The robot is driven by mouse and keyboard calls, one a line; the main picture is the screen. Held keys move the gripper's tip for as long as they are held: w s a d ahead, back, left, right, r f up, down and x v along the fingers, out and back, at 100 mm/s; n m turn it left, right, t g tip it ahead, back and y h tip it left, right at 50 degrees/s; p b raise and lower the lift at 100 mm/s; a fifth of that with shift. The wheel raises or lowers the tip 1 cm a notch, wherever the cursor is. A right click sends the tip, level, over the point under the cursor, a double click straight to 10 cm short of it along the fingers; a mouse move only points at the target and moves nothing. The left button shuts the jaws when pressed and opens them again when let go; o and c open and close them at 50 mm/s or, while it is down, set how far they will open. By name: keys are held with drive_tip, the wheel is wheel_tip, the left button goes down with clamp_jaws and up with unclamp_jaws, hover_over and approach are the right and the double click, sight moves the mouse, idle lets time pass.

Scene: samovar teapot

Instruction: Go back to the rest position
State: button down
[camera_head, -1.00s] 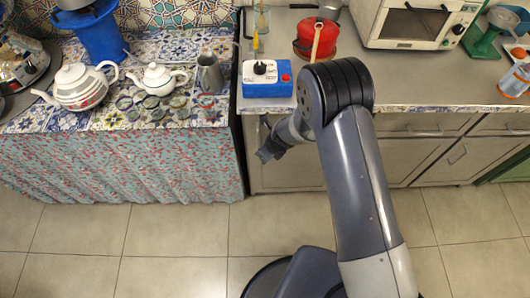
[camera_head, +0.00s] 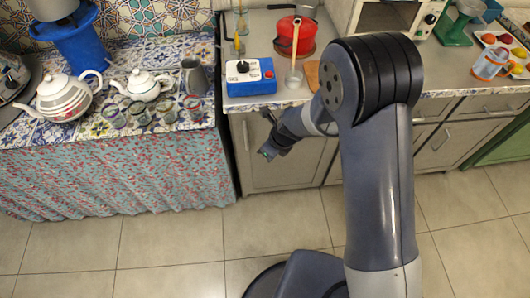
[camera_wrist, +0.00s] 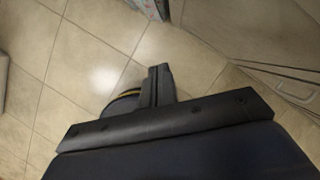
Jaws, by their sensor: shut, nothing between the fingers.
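My gripper (camera_head: 268,152) hangs in front of the grey cabinet (camera_head: 275,165), below the counter edge. It holds nothing. In the wrist view my gripper (camera_wrist: 158,72) has its fingers together, with floor and part of my round base below it. My arm rises in the middle right of the head view and hides part of the counter and cabinet fronts.
A tiled counter (camera_head: 30,132) at left bears a large teapot (camera_head: 65,98), a small teapot (camera_head: 142,84), several glasses and a grey pitcher (camera_head: 194,76). The right counter (camera_head: 290,94) bears a blue box (camera_head: 249,77) and red kettle (camera_head: 295,35). The floor (camera_head: 170,250) is clear.

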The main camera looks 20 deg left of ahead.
drive_tip(key=shift+s+d+r, duration=0.1)
drive_tip(key=shift+d+r, duration=0.05)
drive_tip(key=shift+r, duration=0.2)
